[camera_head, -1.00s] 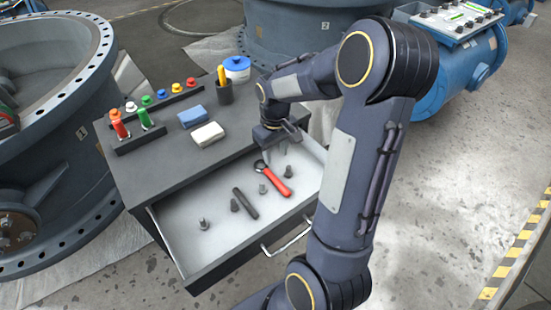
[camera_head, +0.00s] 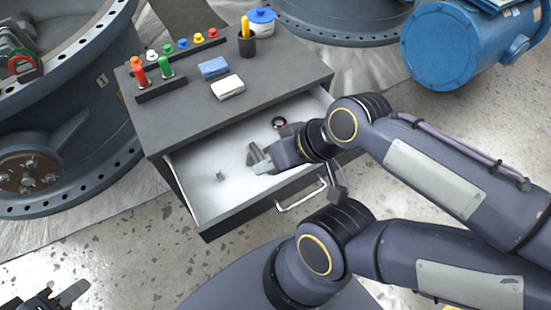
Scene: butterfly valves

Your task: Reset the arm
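My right arm comes in from the right, and my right gripper (camera_head: 260,159) is low over the open drawer (camera_head: 200,197). It hides much of the drawer's contents, and I cannot tell whether its fingers are apart or hold anything. The dark ring end of a wrench (camera_head: 279,122) shows just behind it, with its handle hidden. My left gripper (camera_head: 43,298) is at the bottom left corner, away from the cabinet, with its fingers apart and nothing seen between them.
The grey cabinet top (camera_head: 180,118) carries colored knobs, a blue sponge (camera_head: 214,68), a white block (camera_head: 228,87), a dark cup (camera_head: 247,44) and a blue-lidded pot (camera_head: 261,21). A bolt (camera_head: 220,176) stands in the drawer. A large valve flange (camera_head: 50,110) is left, a blue cylinder (camera_head: 440,45) upper right.

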